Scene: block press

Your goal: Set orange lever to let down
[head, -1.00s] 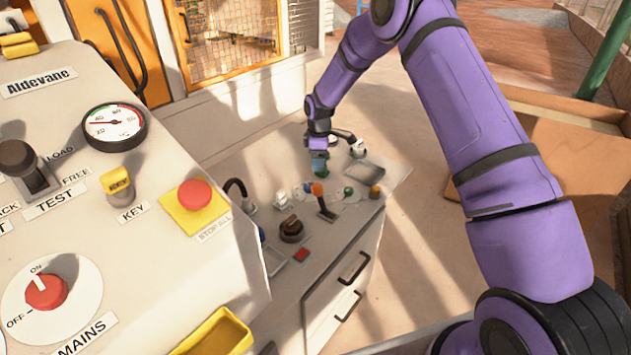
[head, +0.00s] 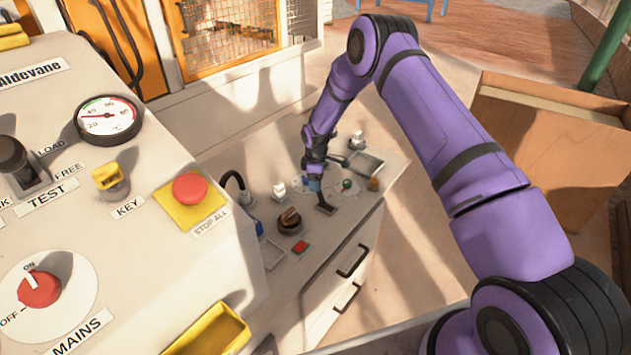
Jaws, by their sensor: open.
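The orange lever stands on the bench top among other controls. Its dark base plate (head: 325,207) shows just in front of my gripper, and its orange knob is mostly hidden by the fingers. My gripper (head: 314,178) points down and is open, right at the lever's top. I cannot tell whether the fingers touch the knob or stand around it. The lever's tilt is hard to read at this size.
Close around stand a white knob (head: 279,190), a green knob (head: 347,184), a brown rotary knob (head: 290,221) and a red button (head: 300,247). A shallow grey tray (head: 366,163) lies behind. The large console (head: 130,235) fills the left.

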